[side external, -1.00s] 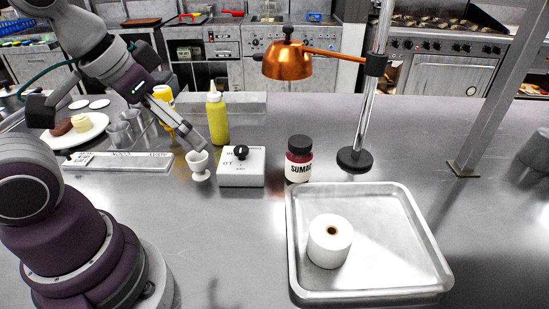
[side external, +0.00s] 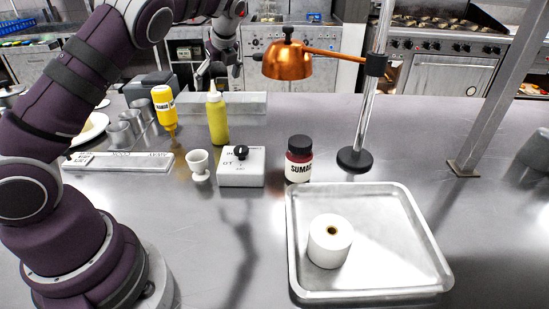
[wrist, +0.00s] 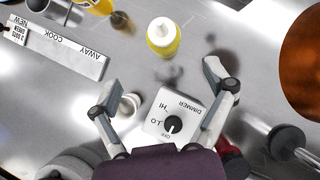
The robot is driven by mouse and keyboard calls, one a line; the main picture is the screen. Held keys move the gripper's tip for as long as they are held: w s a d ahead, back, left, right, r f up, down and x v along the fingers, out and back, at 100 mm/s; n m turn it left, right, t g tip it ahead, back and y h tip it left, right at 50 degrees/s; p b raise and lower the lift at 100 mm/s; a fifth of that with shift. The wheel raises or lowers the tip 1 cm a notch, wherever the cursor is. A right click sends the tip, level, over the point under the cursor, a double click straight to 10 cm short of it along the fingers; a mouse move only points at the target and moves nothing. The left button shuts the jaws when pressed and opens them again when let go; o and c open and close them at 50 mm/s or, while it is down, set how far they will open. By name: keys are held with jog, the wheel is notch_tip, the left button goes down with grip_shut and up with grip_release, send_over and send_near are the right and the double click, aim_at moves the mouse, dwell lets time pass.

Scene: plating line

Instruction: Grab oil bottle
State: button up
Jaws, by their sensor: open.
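A yellow-green squeeze bottle with a pale nozzle, likely the oil bottle (side external: 218,122), stands upright on the steel counter, in front of a low grey bin. In the wrist view the bottle (wrist: 162,40) is seen from above, at the top centre, just beyond my fingertips. My gripper (side external: 217,76) is raised above and behind the bottle's nozzle in the side view, pointing down. In the wrist view my gripper (wrist: 162,76) has its fingers spread wide with nothing between them. It does not touch the bottle.
A yellow labelled bottle (side external: 163,104) stands left of the oil bottle. A white egg cup (side external: 199,166), dimmer box (side external: 241,170) and sumac jar (side external: 298,160) stand in front. A copper lamp (side external: 287,61) hangs right; a metal tray (side external: 400,225) holds a white roll.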

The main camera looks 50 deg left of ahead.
aim_at(217, 101)
jog(key=shift+m, duration=0.5)
jog(key=x, duration=1.1)
jog(key=shift+w, duration=0.2)
jog(key=c, duration=1.3)
